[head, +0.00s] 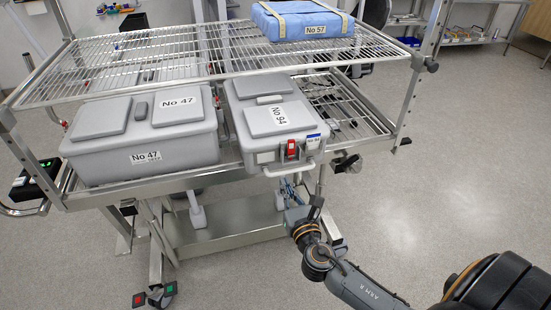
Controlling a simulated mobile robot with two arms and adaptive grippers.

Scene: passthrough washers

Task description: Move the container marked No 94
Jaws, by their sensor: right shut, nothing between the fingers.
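The container marked No 94 (258,118) is a grey lidded box on the trolley's lower shelf, right of centre. Its No 94 label lies sideways on the lid. A red latch and a small blue-topped label show on its front. My right gripper (317,196) is just below and in front of the container's right front corner, apart from the latch as far as I can see. It is shut and empty, and its fingers look small here. My left gripper is not in view.
A wider grey container No 47 (150,134) stands close on the left. A blue wrapped pack No 57 (303,20) lies on the upper wire shelf (150,62), which overhangs the containers' back. Open floor (450,140) lies to the right.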

